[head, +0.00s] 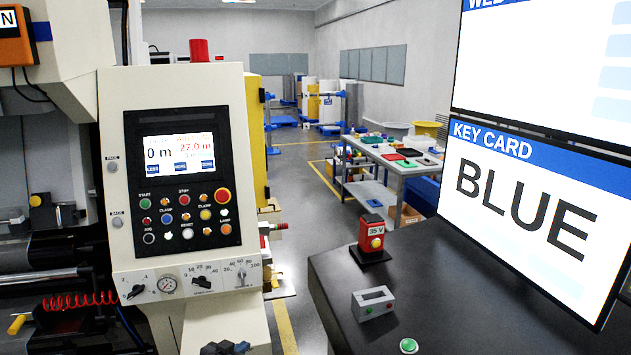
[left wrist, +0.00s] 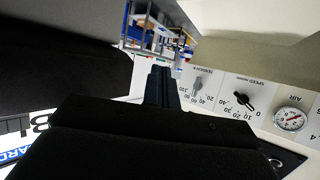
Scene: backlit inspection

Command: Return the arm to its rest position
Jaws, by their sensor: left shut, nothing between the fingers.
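My left gripper (left wrist: 160,80) shows in the left wrist view as dark fingers closed together, with nothing between them. In the head view only a dark part of it (head: 226,348) shows at the bottom edge, below the control panel (head: 120,260); its fingertips are hard to make out there. In the left wrist view the panel's knobs (left wrist: 243,100) and the pressure gauge (left wrist: 291,119) appear upside down, right of the fingers. I cannot tell the exact gap between fingers and panel. My right gripper is in neither view.
A dark desk (head: 450,290) at right carries a red 35 V block (head: 372,236), a grey box (head: 374,303) and a green button (head: 408,346). A monitor (head: 530,210) reads KEY CARD BLUE. A red coiled hose (head: 80,300) hangs at left. Floor shows between panel and desk.

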